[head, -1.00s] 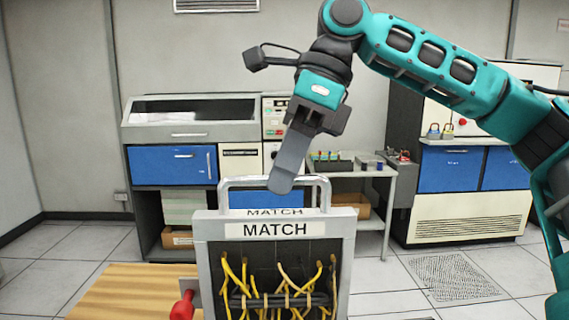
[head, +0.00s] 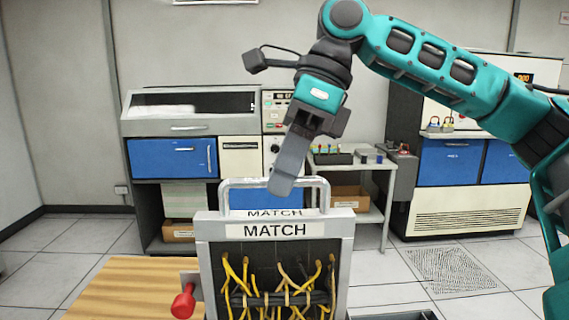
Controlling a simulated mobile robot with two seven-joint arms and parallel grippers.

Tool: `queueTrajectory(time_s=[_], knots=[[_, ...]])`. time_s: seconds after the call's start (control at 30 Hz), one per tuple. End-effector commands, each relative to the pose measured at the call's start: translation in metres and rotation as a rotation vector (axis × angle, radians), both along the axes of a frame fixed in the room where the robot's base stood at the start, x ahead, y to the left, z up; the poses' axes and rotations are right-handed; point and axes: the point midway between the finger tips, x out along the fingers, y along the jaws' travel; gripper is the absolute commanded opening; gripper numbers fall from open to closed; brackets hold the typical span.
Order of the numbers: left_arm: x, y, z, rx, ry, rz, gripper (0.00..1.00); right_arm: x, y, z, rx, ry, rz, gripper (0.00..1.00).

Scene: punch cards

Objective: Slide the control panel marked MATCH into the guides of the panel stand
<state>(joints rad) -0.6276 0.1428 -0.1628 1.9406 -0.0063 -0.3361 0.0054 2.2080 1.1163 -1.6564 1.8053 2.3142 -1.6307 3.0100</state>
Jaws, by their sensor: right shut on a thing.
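The control panel marked MATCH (head: 205,262) stands upright in the lower middle of the head view. It has a grey frame, a white label, yellow wires in front and a metal loop handle (head: 228,184) on top. My right gripper (head: 282,188) comes down from above and is shut on the handle's top bar. A red-knobbed lever (head: 183,303) shows at the panel's left side. The panel's lower edge is below the picture. I cannot make out the stand's guides for certain. My left gripper is not in view.
A wooden tabletop (head: 120,290) lies at the lower left. A dark tray-like edge (head: 400,315) shows at the bottom right of the panel. Behind are a blue-fronted cabinet (head: 165,158), a side table (head: 385,178) with small items, and open tiled floor.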

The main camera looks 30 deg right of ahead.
Motion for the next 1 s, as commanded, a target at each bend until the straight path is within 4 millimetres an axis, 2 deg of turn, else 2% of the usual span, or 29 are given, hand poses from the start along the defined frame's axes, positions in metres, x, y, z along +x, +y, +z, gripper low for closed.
queueTrajectory(time_s=[1.0], knots=[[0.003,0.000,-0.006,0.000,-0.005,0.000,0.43,0.000,0.001,-0.045,0.007,-0.009,-0.001,0.00]])
